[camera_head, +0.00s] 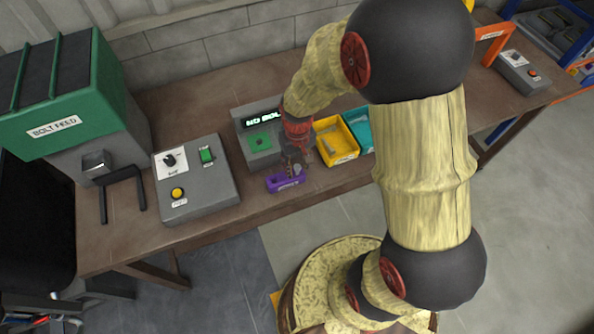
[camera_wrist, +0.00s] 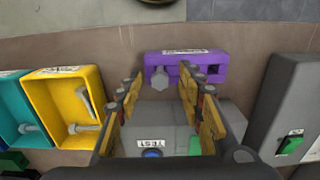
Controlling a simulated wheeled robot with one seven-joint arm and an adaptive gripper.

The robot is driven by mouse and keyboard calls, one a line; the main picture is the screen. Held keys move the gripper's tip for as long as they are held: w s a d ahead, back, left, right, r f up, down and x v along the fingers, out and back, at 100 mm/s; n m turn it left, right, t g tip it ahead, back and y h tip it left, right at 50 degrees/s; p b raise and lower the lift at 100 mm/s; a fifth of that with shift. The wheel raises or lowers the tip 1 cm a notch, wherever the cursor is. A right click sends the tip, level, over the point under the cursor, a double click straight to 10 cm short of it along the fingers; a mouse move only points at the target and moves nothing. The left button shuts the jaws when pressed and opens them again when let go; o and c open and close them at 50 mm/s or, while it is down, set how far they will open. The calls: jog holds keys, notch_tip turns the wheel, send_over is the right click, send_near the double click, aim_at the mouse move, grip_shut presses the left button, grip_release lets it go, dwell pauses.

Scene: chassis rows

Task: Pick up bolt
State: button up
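A grey bolt (camera_wrist: 160,79) with a six-sided head shows at the front of a purple holder (camera_wrist: 205,57) in the wrist view. The holder also shows in the head view (camera_head: 283,182), at the front edge of the bench. My gripper (camera_wrist: 160,85) is open, with one finger on each side of the bolt in the picture. I cannot tell how far the fingertips are from it. In the head view my gripper (camera_head: 296,160) hangs over the holder. More bolts lie in the yellow tray (camera_wrist: 44,88), and one lies in the teal tray (camera_wrist: 10,98).
A grey tester (camera_head: 244,119) with a lit display stands behind the holder. A grey control box (camera_head: 215,195) and the green bolt feed (camera_head: 58,100) stand to the left. The yellow tray (camera_head: 323,126) and teal tray (camera_head: 350,115) are close on the right.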

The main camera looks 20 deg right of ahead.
jog(key=shift+f, duration=0.75)
jog(key=shift+c, duration=0.6)
jog(key=c, duration=0.7)
grip_shut()
